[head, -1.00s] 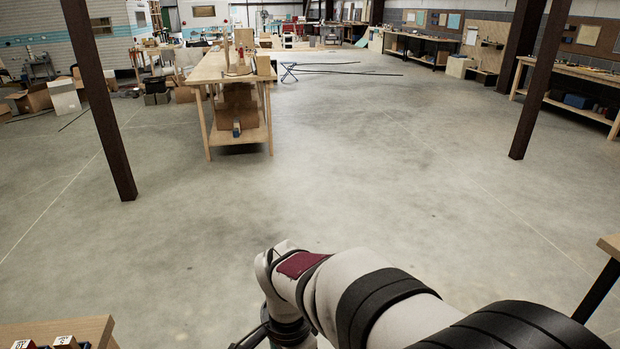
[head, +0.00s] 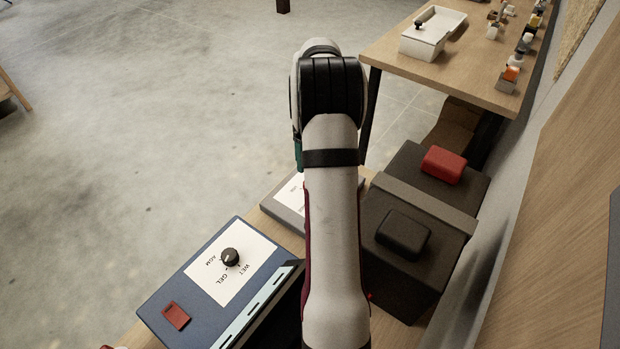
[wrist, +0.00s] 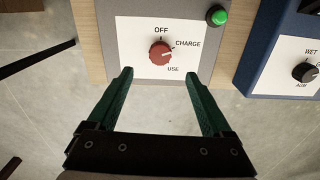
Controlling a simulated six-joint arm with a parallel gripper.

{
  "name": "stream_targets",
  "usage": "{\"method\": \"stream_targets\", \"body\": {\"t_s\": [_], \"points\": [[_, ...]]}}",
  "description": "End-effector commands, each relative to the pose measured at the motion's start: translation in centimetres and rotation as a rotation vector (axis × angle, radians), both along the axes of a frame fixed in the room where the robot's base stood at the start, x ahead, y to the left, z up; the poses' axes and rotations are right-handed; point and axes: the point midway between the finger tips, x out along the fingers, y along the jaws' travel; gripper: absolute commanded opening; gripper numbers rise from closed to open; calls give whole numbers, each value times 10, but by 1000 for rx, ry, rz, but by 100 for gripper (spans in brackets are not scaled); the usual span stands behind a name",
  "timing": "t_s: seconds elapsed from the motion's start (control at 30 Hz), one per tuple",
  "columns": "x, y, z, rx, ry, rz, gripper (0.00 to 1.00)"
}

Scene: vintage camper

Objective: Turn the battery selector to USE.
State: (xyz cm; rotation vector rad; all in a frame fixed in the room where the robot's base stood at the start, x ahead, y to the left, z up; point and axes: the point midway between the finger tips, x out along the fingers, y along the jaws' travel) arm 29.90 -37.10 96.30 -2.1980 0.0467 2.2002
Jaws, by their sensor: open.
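The battery selector is a red round knob (wrist: 160,52) on a white plate on a grey box, in the wrist view. OFF is printed above it, CHARGE at its upper right and USE at its lower right. A pale mark on the knob appears to point right, roughly towards CHARGE; it is small. My gripper (wrist: 158,73) is open, its two green fingers apart below the knob in the picture, with nothing between them. In the head view the grey box (head: 283,207) is partly hidden behind my arm, and the red knob is not visible.
A green button (wrist: 217,15) is at the grey box's upper right. A blue box (head: 190,283) with a black AGM/GEL/WET knob (head: 230,257) and red switch stands beside it. Black boxes with red and black caps (head: 444,166) are right of my arm. Another bench (head: 385,45) stands behind.

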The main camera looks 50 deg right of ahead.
Motion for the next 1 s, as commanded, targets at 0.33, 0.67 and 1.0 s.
{"method": "stream_targets", "body": {"t_s": [0.33, 0.67, 1.0], "points": [[0, 1, -82, 2, 1, -1, 84], [1, 1, -99, -1, -1, -1, 84], [1, 0, -99, -1, -1, -1, 48]]}}
